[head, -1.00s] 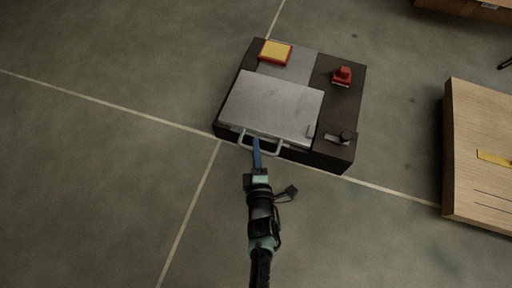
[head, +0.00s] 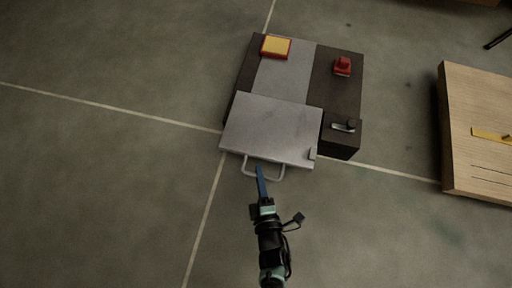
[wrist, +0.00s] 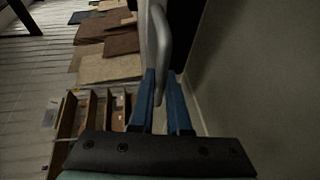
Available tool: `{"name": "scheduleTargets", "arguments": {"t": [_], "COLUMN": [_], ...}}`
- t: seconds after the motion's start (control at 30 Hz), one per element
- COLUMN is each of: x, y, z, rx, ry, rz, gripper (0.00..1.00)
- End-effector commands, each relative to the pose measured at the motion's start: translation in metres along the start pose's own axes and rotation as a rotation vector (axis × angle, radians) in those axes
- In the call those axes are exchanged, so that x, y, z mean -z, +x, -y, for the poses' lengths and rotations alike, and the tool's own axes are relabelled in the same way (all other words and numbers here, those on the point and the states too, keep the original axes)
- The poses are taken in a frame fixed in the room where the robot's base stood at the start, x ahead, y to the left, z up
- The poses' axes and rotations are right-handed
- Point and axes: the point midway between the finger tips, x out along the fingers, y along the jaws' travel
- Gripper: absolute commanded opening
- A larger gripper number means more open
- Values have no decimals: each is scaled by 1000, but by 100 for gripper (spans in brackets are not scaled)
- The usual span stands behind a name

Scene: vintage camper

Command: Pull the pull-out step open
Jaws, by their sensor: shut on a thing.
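The pull-out step (head: 270,130) is a grey metal plate that sticks out of the front of a dark box (head: 338,95). A light grey bar handle (head: 278,176) is fixed to its front edge. My gripper (head: 260,172) is at the handle, left of its middle. In the wrist view, my gripper's blue fingers (wrist: 165,95) are on either side of the grey handle (wrist: 163,40) and shut on it. The exact contact is partly hidden by the fingers.
On the box are a yellow pad in a red frame (head: 276,46), a red knob (head: 342,66) and a small latch (head: 344,126). A wooden board (head: 470,130) lies to the right. The floor in front and to the left is clear.

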Motion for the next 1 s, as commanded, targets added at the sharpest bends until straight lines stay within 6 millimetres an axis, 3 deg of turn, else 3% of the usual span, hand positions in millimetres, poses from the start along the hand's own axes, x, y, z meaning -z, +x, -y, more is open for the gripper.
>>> {"name": "scheduleTargets", "arguments": {"t": [0.1,0.2,0.57,0.6,0.77,1.0], "x": [11,16,18,18,19,19], "y": [-25,-36,-41,-41,-41,-40], "z": [7,8,9,9,9,9], "rx": [4,1,-1,-1,-1,-1], "ry": [2,1,1,1,1,1], "rz": [-1,-1,0,0,-1,-3], "gripper": [0,0,0,17,45,45]}}
